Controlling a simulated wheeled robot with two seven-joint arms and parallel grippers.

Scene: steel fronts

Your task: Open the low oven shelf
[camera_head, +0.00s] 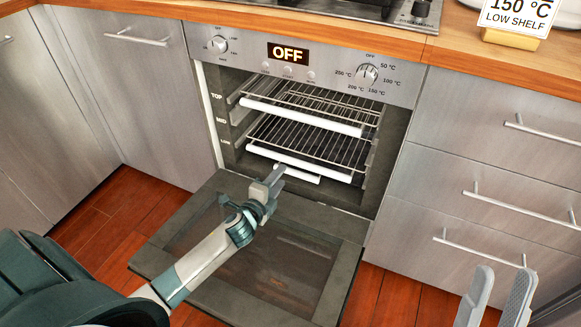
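The oven (218,140) is in the middle of the head view, its door (340,285) folded down flat. Inside are wire racks with white front bars: an upper rack (300,117) and one below it (298,160). A shorter white bar (303,176) shows just under the lower rack's bar; the rest of that low shelf is hidden. My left gripper (273,181) reaches over the door to the left end of this short bar. Whether its fingers touch or close on the bar is unclear. My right gripper (500,300) is open and empty at the lower right.
The oven panel (310,57) reads OFF. A sign (520,15) on the counter reads 150 °C, LOW SHELF. Drawers with bar handles (485,249) stand to the right, close to my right gripper. A cabinet (140,90) stands left. Wooden floor shows around the door.

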